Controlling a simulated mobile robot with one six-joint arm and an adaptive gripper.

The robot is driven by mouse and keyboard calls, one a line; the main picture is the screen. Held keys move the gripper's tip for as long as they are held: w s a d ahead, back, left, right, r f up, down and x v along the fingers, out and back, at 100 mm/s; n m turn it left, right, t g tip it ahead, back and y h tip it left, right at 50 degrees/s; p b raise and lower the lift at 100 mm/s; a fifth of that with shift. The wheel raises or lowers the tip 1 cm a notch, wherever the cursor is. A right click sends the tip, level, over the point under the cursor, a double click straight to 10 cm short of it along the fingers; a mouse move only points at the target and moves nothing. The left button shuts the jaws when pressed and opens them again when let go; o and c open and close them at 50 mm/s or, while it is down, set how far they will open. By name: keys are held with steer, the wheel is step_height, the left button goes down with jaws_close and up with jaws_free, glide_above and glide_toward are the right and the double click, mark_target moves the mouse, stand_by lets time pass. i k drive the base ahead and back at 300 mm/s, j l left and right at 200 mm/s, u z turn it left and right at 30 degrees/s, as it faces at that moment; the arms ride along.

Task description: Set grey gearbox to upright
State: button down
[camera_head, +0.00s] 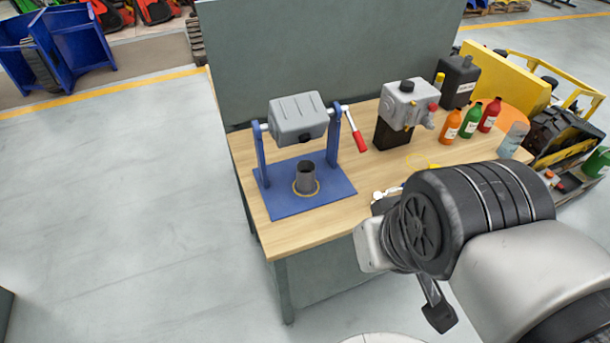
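The grey gearbox (298,118) is a ribbed box hung on a shaft between the two posts of a blue stand (318,200). It looks slightly tilted, with a small dark plug low on its near side. A crank with a red handle (359,140) sits at the shaft's right end and points down and right. A dark grey cup (306,177) stands on the blue base below the gearbox, inside a yellow ring. My gripper (436,304) is at the lower right, apart from the stand and mostly hidden by my arm. I cannot tell its opening.
The stand is on a wooden table (292,235). A second grey housing (408,104) sits on a black block (392,134) at the right. Orange (452,126), green (471,120) and red (490,114) bottles and a black canister (457,80) stand farther right. A grey panel (330,50) rises behind.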

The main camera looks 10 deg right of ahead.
mark_target(302, 118)
steer(key=i+l+u, duration=0.15)
steer(key=l+u, duration=0.3)
steer(key=l, duration=0.7)
steer(key=l+u, duration=0.45)
steer(key=l, duration=0.65)
steer(key=i+j, duration=0.25)
steer(key=j, duration=0.15)
steer(key=i+j, duration=0.55)
steer(key=j, duration=0.25)
steer(key=i+z, duration=0.05)
